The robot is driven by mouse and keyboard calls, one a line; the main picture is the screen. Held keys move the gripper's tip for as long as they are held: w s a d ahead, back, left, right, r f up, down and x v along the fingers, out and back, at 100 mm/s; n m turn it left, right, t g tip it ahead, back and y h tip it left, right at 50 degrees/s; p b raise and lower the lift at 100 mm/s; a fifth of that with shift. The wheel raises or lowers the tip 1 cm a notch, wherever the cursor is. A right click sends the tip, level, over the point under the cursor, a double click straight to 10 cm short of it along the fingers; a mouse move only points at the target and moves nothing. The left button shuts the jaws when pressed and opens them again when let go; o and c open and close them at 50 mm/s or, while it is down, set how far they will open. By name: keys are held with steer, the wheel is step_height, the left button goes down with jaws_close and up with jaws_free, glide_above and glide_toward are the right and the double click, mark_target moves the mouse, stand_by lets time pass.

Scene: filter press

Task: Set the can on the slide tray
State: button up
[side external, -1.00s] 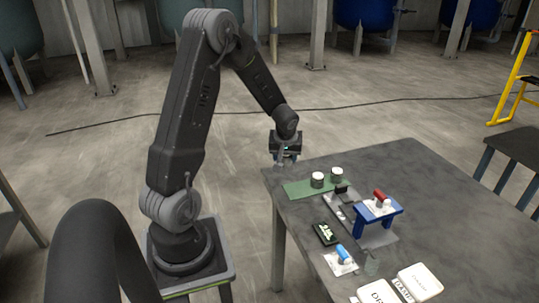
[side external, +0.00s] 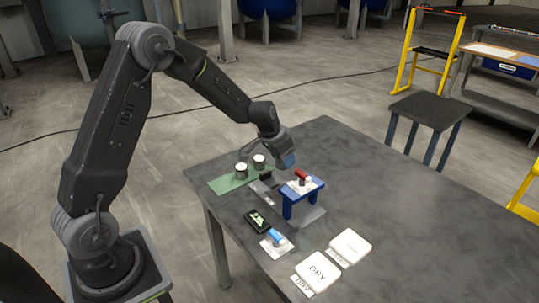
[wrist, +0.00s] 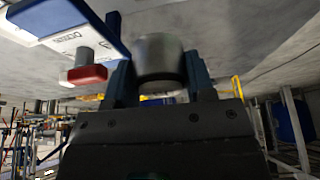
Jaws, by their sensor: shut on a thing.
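My gripper (side external: 287,161) is over the table behind the blue press stand (side external: 287,205). In the wrist view it is shut on a grey can (wrist: 160,60), held between its two dark blue fingers. The can is blurred there and hidden in the side view. A grey flat strip (side external: 262,193), which looks like the slide tray, runs beside the stand with a black block (side external: 265,175) at its far end. The stand carries a red handle (side external: 301,175), which also shows in the wrist view (wrist: 84,74) left of the can.
Two other cans (side external: 241,170) (side external: 259,162) stand on a green mat (side external: 225,184) left of my gripper. A black display (side external: 257,221), a blue item on a white card (side external: 277,241) and white boxes (side external: 349,246) lie nearer. The table's right side (side external: 420,210) is clear.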

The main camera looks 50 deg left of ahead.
steer(key=shift+f, duration=5.15)
steer(key=shift+f, duration=0.3)
steer(key=o, duration=1.1)
